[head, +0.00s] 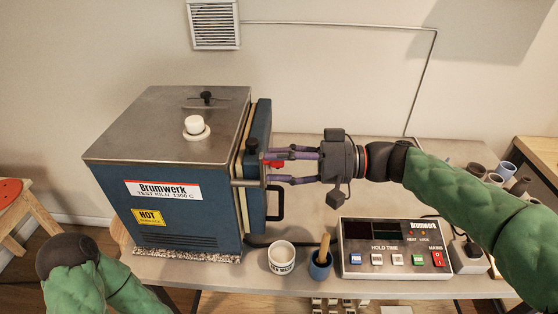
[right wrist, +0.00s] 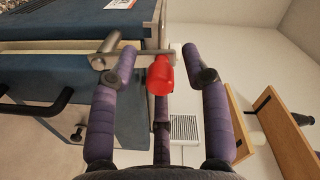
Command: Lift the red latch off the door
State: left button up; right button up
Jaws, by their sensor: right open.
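The red latch (head: 275,163) sits at the edge of the blue kiln door (head: 260,130), on the right side of the kiln. In the right wrist view, the red latch end (right wrist: 160,76) joins a grey metal bar and post (right wrist: 108,48). My right gripper (head: 268,168) reaches in from the right at the latch. In the wrist view its purple fingers (right wrist: 160,60) are spread, with the red end between them and no clear grip on it. I cannot tell whether a finger touches the bar. My left gripper is out of view; only part of the left arm shows.
The blue kiln (head: 170,190) stands on the grey table (head: 310,288). A black door handle (head: 276,203) is below the gripper. A white cup (head: 282,258), a blue pot with a tool (head: 320,265) and a control box (head: 395,248) stand in front. Several small pots are at right.

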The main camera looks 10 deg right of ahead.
jog(key=v, duration=1.1)
jog(key=shift+d, duration=0.35)
jog(key=shift+s, duration=0.15)
